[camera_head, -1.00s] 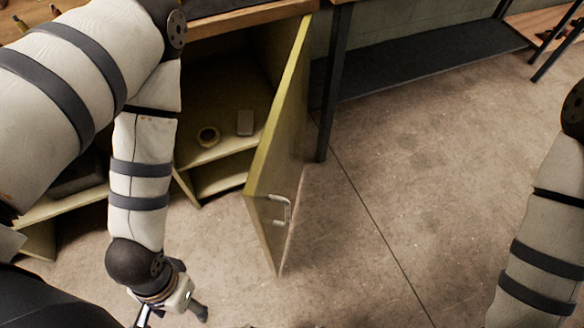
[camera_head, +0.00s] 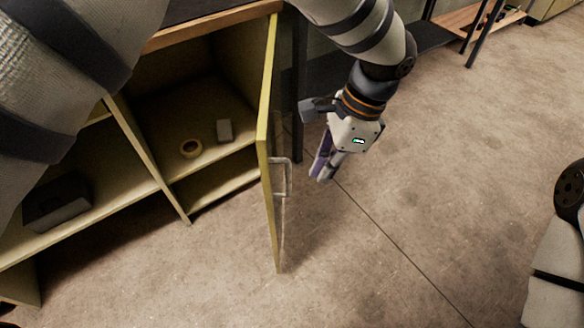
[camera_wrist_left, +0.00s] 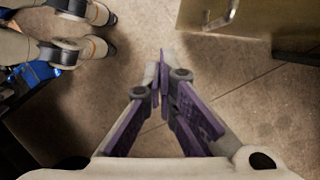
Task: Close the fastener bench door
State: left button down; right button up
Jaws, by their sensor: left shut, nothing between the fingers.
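The fastener bench door (camera_head: 266,120) stands open, swung out from the bench and seen nearly edge-on in the head view. Its pale bar handle (camera_head: 288,178) is on the right-hand face. My left gripper (camera_head: 322,172) is shut and empty, to the right of the door and apart from the handle. In the left wrist view its purple-padded fingers (camera_wrist_left: 162,78) are together, with the door (camera_wrist_left: 255,18) and handle (camera_wrist_left: 221,15) at upper right. My right arm shows at the right edge of the head view; its gripper is out of sight.
A dark box (camera_head: 57,203) lies on the left shelf. A dark table leg (camera_head: 299,100) stands behind the door. Floor (camera_head: 420,190) to the right is clear.

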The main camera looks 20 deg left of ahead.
pick_arm(q)
notch_tip(320, 180, up, 7)
jog(key=w+y, duration=0.1)
jog(key=w, duration=0.1)
send_near(288, 166)
jog(key=s+d+f, duration=0.2)
jog(key=s+f, duration=0.1)
jog(key=s, duration=0.1)
jog(key=shift+m+t, duration=0.4)
jog(key=a, duration=0.1)
jog(key=s+a+p, duration=0.1)
jog(key=a, duration=0.1)
jog(key=shift+s+a+f+p, duration=0.3)
jog(key=shift+s+a, duration=0.05)
jog(key=shift+a, duration=0.05)
pick_arm(e)
jog(key=shift+w+r+t, duration=0.3)
jog(key=shift+w+r, duration=0.3)
jog(key=shift+r, duration=0.3)
